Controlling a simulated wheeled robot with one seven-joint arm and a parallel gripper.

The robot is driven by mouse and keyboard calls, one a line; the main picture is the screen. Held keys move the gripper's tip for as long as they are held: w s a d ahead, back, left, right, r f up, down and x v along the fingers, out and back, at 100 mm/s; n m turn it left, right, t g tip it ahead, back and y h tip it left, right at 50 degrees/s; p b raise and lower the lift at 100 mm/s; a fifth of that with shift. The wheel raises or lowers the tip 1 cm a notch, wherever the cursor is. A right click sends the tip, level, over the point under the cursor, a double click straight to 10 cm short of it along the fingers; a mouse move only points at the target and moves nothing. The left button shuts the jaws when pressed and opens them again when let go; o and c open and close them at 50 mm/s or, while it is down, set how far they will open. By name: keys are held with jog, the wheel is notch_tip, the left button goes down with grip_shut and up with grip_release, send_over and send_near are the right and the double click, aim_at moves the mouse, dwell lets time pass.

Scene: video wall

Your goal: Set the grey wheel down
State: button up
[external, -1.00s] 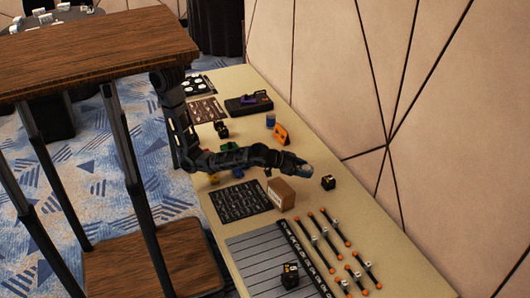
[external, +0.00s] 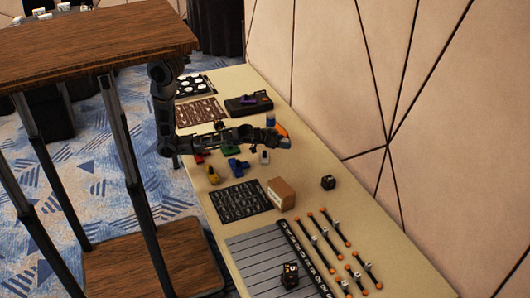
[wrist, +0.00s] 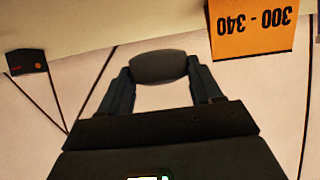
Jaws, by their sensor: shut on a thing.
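The grey wheel (wrist: 158,66) is between the two fingers of my gripper (wrist: 160,84) in the wrist view. It looks like a dark grey rounded disc, seen from its side. My gripper is shut on it. In the external view my gripper (external: 282,142) is over the long beige table (external: 330,225), near its wall side, close to the orange sign (external: 282,130) and partly covering it. The wheel is too small there to make out clearly. The gap between wheel and table top cannot be told exactly.
The orange sign, reading "300 - 340", also shows in the wrist view (wrist: 252,28). A cardboard box (external: 281,194), a black cube (external: 328,182) and small coloured toy pieces (external: 238,165) stand nearby. The wall (external: 400,110) borders the table. Bare table lies between box and sign.

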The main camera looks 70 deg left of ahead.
jog(key=s+a+f+h+b, duration=0.1)
jog(key=s+a+f+m+b, duration=0.1)
jog(key=a, duration=0.1)
jog(key=s+a+f+m+h+b, duration=0.1)
jog(key=b, duration=0.1)
jog(key=shift+s+a+h, duration=0.25)
jog(key=shift+s+h, duration=0.05)
jog(key=shift+s, duration=0.05)
jog(key=shift+s+a+r+m+h+b, duration=0.25)
jog(key=shift+s+a+m+h+b, duration=0.15)
jog(key=shift+s+m+h, duration=0.25)
jog(key=shift+s+a+r+m+g+h+b, duration=0.25)
jog(key=shift+s+r+m+g+h+b, duration=0.25)
jog(key=shift+s+r+m+h+b, duration=0.35)
jog(key=s+r+m+g+h+b, duration=0.4)
jog(key=s+r+m+h, duration=0.1)
jog(key=s+r+m, duration=0.15)
jog(key=w+a+f, duration=0.1)
jog(key=a+f, duration=0.1)
jog(key=a, duration=0.1)
jog(key=w+a+f+b, duration=0.1)
jog(key=w+a+f, duration=0.1)
jog(key=a, duration=0.2)
jog(key=w+a+f, duration=0.2)
jog(key=a, duration=0.1)
jog(key=shift+w+a+f+b, duration=0.15)
jog(key=shift+f+b, duration=0.1)
jog(key=shift+b, duration=0.1)
jog(key=shift+f+b, duration=0.4)
jog(key=shift+f, duration=1.55)
